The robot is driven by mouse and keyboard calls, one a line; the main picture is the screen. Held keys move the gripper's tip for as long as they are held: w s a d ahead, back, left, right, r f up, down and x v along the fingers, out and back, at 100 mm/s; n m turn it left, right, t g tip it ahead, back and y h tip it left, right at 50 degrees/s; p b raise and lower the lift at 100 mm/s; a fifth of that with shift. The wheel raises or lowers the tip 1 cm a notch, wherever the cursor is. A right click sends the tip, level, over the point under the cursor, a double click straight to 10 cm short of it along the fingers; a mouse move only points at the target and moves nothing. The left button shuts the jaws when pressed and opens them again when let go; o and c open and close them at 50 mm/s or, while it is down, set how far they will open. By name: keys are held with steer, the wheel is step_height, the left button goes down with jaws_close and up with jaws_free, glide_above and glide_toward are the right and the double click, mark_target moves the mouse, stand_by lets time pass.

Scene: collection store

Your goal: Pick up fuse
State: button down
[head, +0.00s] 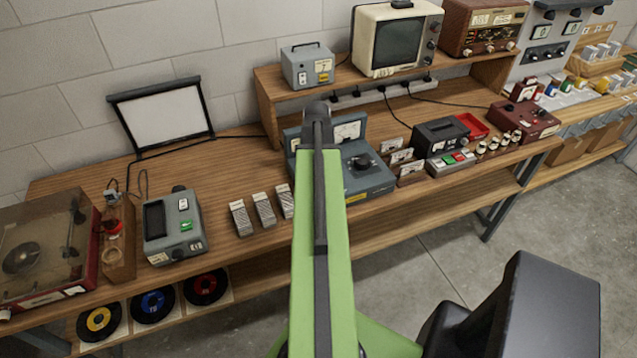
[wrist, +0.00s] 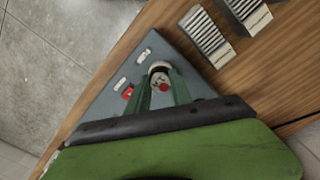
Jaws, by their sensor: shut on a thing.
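In the wrist view my gripper (wrist: 161,82) has its two green fingers closed on a small round piece, pale with a dark band and a red spot, which I take for the fuse (wrist: 159,72). The fuse is seen nearly end-on over the blue-grey panel of the meter unit (wrist: 188,68). I cannot tell whether the fuse is still seated in the panel or clear of it. In the head view the meter unit (head: 371,181) stands on the bench behind my green arm. The arm hides my fingers and the fuse there.
Ribbed grey blocks (head: 263,209) stand just left of the meter unit on the wooden bench (head: 235,180). A grey handheld tester (head: 175,228) and a record player (head: 40,245) are further left.

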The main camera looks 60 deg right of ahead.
stand_by(0.3)
steer(key=r+p, duration=0.5)
steer(key=shift+s+r, duration=0.15)
steer(key=shift+s, duration=0.25)
steer(key=s+d+r+p, duration=0.1)
steer(key=s+r+p, duration=0.4)
steer(key=s, duration=0.5)
steer(key=shift+s+d+r+p, duration=0.3)
steer(key=shift+s+d+p, duration=0.05)
steer(key=shift+s+p, duration=0.1)
